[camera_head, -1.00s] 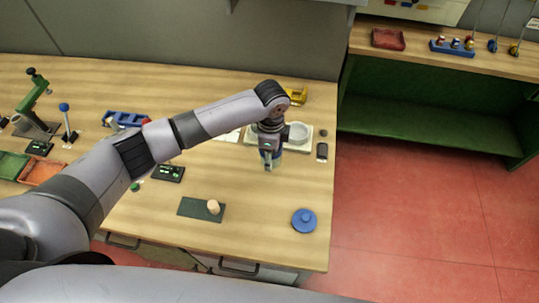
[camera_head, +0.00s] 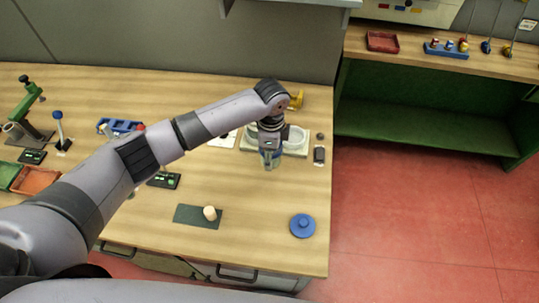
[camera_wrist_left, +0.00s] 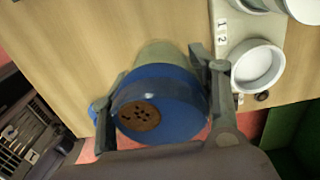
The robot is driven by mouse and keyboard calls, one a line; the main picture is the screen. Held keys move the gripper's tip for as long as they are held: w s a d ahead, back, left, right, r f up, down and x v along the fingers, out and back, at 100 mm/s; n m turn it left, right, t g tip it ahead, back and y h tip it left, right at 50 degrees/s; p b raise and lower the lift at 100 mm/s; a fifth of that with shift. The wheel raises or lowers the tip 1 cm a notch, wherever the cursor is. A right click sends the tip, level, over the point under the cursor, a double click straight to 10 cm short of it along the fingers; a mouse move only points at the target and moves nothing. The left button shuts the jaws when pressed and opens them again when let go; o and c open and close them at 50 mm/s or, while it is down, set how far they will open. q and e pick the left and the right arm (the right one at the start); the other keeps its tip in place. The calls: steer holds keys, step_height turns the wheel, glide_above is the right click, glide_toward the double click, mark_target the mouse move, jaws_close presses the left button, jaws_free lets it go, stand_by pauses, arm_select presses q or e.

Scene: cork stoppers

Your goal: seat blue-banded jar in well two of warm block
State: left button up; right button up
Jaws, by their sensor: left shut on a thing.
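My left gripper (camera_head: 269,155) is shut on the blue-banded jar, which is mostly hidden by the fingers in the head view. In the left wrist view the jar (camera_wrist_left: 160,95) sits between the two fingers, with a wide blue band and a brown disc with small holes at its near end. The pale warm block (camera_head: 297,152) lies just behind and right of the gripper. In the wrist view a round white well (camera_wrist_left: 257,67) shows to the right of the jar, beside labels 1 and 2 (camera_wrist_left: 222,32). The jar appears outside the wells; its height above the table is unclear.
A blue round lid-like piece (camera_head: 303,226) lies near the front right. A dark small device (camera_head: 319,155) is right of the block, and a yellow object (camera_head: 297,99) behind it.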

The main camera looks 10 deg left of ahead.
arm_select(q)
steer(key=shift+w+d+b, duration=0.4)
steer(key=shift+w+b, duration=0.25)
steer(key=shift+w, duration=0.2)
steer(key=shift+w+d+b, duration=0.35)
steer(key=shift+w+b, duration=0.3)
steer(key=shift+w, duration=0.2)
steer(key=shift+w+d+b, duration=0.35)
steer(key=shift+w+b, duration=0.45)
steer(key=shift+b, duration=0.05)
steer(key=shift+w+d+b, duration=0.3)
steer(key=shift+w+b, duration=0.5)
stand_by(0.4)
steer(key=shift+w+d+b, duration=0.3)
steer(key=shift+w+b, duration=0.4)
steer(key=shift+b, duration=0.2)
steer(key=shift+w+d+b, duration=0.25)
steer(key=shift+w+b, duration=0.45)
steer(key=shift+b, duration=0.2)
steer(key=shift+w+d+b, duration=0.25)
steer(key=shift+w+b, duration=0.4)
steer(key=shift+b, duration=0.5)
steer(key=shift+w+d+b, duration=0.25)
steer(key=shift+w+b, duration=0.4)
steer(key=shift+b, duration=0.45)
